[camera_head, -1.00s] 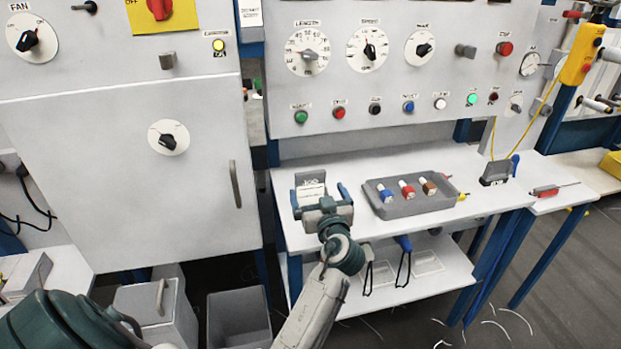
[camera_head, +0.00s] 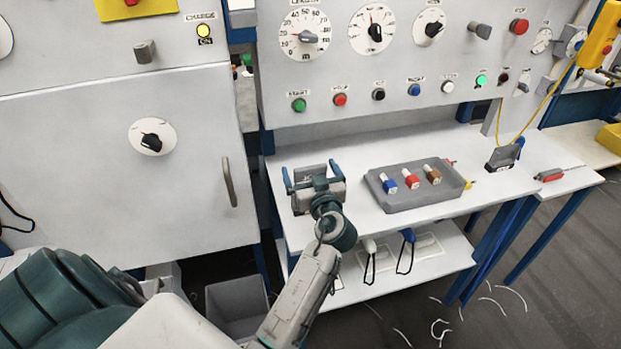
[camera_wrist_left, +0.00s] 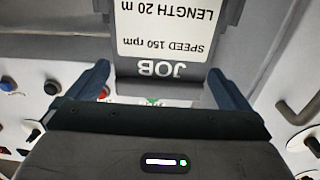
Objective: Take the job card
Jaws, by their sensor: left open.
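The job card (camera_wrist_left: 165,30) is white with printed lines for length and speed, upside down in the left wrist view. It sits on a grey piece (camera_wrist_left: 160,68) marked JOB. In the head view a grey holder (camera_head: 301,201) stands at the left end of the white bench, and my gripper hides most of the card. My left gripper (camera_head: 312,174) is open at the holder. In the wrist view its blue fingers (camera_wrist_left: 160,78) stand on either side of the JOB piece, with gaps visible. My right gripper is not in view.
A grey tray (camera_head: 408,205) with blue, red and brown pieces lies right of the holder. The control panel (camera_head: 330,75) rises behind the bench, and a grey cabinet door (camera_head: 90,190) with a handle stands at the left.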

